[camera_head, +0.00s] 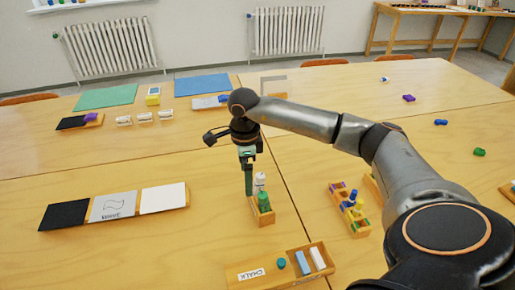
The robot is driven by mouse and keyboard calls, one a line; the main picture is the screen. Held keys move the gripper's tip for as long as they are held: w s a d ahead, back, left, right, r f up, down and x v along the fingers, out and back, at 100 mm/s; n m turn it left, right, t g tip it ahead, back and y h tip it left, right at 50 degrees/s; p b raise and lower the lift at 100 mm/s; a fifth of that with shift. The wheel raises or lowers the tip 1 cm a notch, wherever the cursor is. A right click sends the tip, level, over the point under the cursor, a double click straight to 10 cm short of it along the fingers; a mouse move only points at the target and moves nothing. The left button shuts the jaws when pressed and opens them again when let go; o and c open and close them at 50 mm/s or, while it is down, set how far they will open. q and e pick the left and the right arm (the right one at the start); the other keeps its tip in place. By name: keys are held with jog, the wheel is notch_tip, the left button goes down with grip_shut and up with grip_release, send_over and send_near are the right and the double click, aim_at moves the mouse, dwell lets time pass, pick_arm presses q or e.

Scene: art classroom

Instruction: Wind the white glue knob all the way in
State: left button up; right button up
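A small wooden holder (264,219) stands on the near table, left of the seam. A white upright stick-like piece (260,181) stands in its back part, and a green upright piece (264,204) stands in front. I cannot make out which part of the white piece is the glue knob. My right gripper (248,190) points down just left of the white piece, its dark green lower end close beside it. I cannot tell whether they touch or whether its fingers are open or shut. My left gripper is out of view.
A wooden chalk tray (270,275) lies in front of the holder, and a divided box (354,224) of coloured pieces stands to the right. A black, grey and white panel strip (112,219) lies left. Bare table lies between them.

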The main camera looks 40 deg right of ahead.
notch_tip(320, 180, up, 6)
jog(key=p, duration=0.4)
jog(key=shift+p, duration=0.3)
dwell(0.4)
dwell(0.5)
